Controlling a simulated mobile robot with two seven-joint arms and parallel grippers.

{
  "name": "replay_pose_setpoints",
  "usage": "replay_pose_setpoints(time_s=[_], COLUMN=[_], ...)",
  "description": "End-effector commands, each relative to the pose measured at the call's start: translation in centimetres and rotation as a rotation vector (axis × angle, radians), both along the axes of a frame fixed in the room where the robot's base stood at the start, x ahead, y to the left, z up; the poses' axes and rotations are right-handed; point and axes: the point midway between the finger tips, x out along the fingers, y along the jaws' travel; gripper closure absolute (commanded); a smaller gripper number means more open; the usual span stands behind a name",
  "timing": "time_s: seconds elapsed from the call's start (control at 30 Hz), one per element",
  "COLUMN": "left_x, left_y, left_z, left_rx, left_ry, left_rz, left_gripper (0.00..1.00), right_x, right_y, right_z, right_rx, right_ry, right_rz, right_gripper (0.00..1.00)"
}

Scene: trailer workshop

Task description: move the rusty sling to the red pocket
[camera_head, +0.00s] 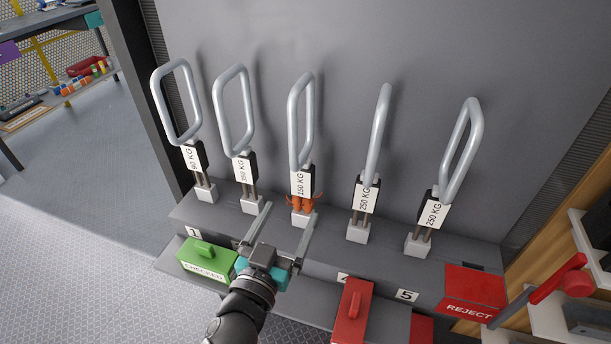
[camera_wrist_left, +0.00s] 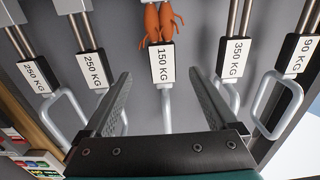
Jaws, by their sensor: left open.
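The rusty sling (camera_head: 303,182) is the middle one in a row of several grey-looped slings. It carries a 150 KG tag, with orange-brown material around its legs just below the tag, and it stands upright in a pale block. It also shows upside down in the left wrist view (camera_wrist_left: 162,62). My left gripper (camera_head: 291,211) is open and empty. Its fingers point at the sling's lower part, and the sling appears between them in the wrist view; contact cannot be told. The red pocket (camera_head: 472,283), marked REJECT, is at the lower right. My right gripper is not in view.
Other slings (camera_head: 235,110) tagged 350 KG and 250 KG flank it closely on the grey shelf. A green CHECKED box (camera_head: 207,262) lies left of my gripper. A red handled block (camera_head: 352,310) stands right of it. A red lever (camera_head: 560,280) is beside the red pocket.

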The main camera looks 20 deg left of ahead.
Motion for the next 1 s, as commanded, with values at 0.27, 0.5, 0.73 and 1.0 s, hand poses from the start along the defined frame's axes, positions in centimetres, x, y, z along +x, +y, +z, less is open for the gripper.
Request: replay_pose_setpoints(time_s=[0.27,0.5,0.73,1.0], left_x=[4.3,7.1,8.0,11.3], left_y=[-0.2,-0.2,-0.2,0.0], left_z=[0.1,0.0,0.0,-0.1], left_rx=[0.003,0.001,0.003,0.003], left_ry=[-0.003,0.0,0.0,0.0], left_rz=[-0.002,-0.001,0.0,0.0], left_gripper=[0.07,0.07,0.07,0.07], right_x=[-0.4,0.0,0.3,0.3], right_y=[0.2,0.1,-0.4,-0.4], right_z=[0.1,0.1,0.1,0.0], right_rx=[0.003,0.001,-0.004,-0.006], right_ry=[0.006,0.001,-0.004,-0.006], right_rz=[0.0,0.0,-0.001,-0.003], right_gripper=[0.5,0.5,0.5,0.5])
